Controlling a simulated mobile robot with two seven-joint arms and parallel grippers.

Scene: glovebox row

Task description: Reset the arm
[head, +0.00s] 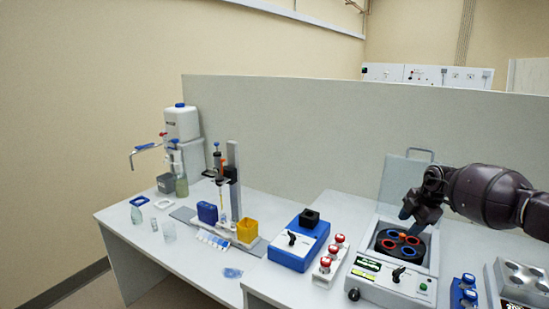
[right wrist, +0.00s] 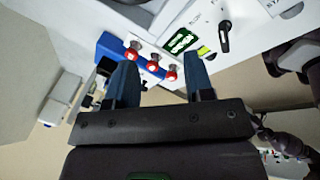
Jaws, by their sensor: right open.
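My right arm comes in from the right in the head view, and its gripper (head: 413,210) hangs over the open centrifuge (head: 391,290). The centrifuge's lid (head: 401,180) stands up behind it. Its dark rotor (head: 401,246) with red and blue rings shows just below the fingers. In the right wrist view my right gripper (right wrist: 160,85) has its two blue-grey fingers apart, with nothing between them. The centrifuge's green display (right wrist: 180,41) and black knob (right wrist: 224,36) lie beyond the fingertips. My left gripper is in neither view.
A rack of red-capped vials (head: 329,262) and a blue mixer (head: 299,244) stand left of the centrifuge. A blue rack (head: 464,292) and a grey block with wells (head: 520,280) stand to its right. A grey partition (head: 300,130) runs behind the benches.

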